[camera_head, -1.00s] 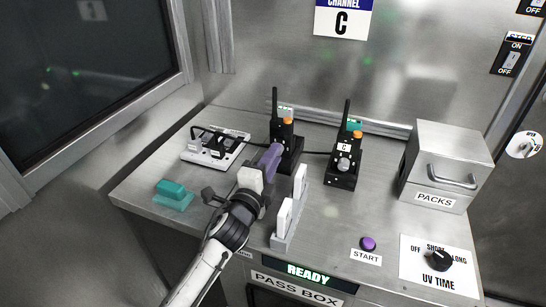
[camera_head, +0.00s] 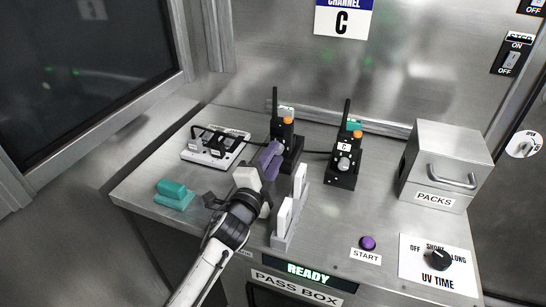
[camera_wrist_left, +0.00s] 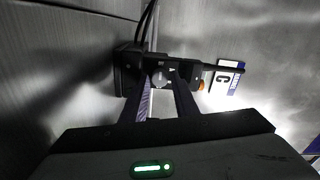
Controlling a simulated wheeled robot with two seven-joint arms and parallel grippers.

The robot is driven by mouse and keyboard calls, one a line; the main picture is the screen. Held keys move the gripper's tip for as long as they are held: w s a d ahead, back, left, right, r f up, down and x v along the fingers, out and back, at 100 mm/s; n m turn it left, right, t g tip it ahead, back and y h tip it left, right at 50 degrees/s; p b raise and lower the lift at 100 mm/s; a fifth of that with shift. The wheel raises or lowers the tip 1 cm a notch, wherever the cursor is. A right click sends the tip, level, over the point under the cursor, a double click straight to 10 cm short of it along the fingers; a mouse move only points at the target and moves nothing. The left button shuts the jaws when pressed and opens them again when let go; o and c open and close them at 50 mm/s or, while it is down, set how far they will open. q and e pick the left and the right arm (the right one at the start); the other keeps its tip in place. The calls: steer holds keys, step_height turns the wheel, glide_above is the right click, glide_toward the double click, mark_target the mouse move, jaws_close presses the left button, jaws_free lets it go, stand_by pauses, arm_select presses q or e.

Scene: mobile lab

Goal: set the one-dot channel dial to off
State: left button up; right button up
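Two black handheld radios stand on the steel counter, a left one (camera_head: 287,141) and a right one (camera_head: 343,165). The right radio shows a grey dial (camera_head: 344,164) and a small C label. My left gripper (camera_head: 275,153), with purple fingers, is in front of the left radio and hides its dial in the head view. In the left wrist view a grey dial (camera_wrist_left: 160,78) on a black radio (camera_wrist_left: 128,72) lies between the fingertips (camera_wrist_left: 163,84). The fingers look open, with no clear contact. I cannot make out any dots. My right gripper is out of view.
A white rack (camera_head: 283,225) stands right of my left forearm. A teal block (camera_head: 174,194) and a white power strip (camera_head: 215,157) lie left. A PACKS box (camera_head: 445,165), START button (camera_head: 367,243) and UV TIME knob (camera_head: 435,260) are right.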

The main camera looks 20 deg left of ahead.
arm_select(q)
steer(key=m, duration=0.3)
steer(key=shift+f+m+b, duration=0.1)
steer(key=shift+m+b, duration=0.2)
steer(key=shift+m, duration=0.1)
steer(key=m, duration=1.1)
steer(key=shift+m, duration=0.4)
steer(key=m, duration=0.7)
steer(key=m+b, duration=0.1)
steer(key=m, duration=0.5)
steer(key=s, duration=1)
steer(key=shift+s+a, duration=0.15)
